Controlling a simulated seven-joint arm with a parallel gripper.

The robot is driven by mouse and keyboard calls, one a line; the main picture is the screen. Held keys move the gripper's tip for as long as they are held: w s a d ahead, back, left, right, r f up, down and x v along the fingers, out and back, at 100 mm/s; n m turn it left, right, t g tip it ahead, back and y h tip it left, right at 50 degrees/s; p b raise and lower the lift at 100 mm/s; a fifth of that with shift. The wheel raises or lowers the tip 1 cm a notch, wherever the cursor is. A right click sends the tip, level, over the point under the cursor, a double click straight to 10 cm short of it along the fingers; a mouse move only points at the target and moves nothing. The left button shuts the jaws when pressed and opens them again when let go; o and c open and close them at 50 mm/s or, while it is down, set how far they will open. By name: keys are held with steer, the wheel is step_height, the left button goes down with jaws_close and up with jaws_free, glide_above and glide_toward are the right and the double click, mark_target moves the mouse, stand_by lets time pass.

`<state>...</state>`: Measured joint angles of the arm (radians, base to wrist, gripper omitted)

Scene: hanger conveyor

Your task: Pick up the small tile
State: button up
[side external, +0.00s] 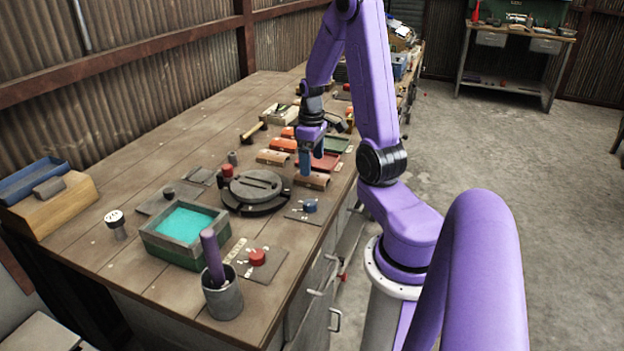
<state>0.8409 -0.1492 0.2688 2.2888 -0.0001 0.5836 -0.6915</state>
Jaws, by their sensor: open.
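Several tile-like pieces lie in rows near the right edge of the bench. They include a brown curved tile (314,181), a tan tile (271,157), an orange tile (283,145), a wider red tile (328,163) and a green tile (337,144). I cannot tell for sure which is the small tile. My gripper (305,172) is open and points down, with its blue fingers at the left end of the brown tile in this view. I cannot tell whether they touch it. The fingers and wrist hide part of the tiles behind them.
A round dark turntable (254,188) stands just left of my gripper. A panel with a blue knob (310,206) is in front. A green tray with turquoise contents (148,238), a grey cup (223,300) and a hammer (253,131) are also on the bench (120,180).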

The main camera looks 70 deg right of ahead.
mark_target(312, 175)
steer(key=shift+f, duration=2.65)
steer(key=c, duration=1.2)
steer(key=shift+r, duration=0.1)
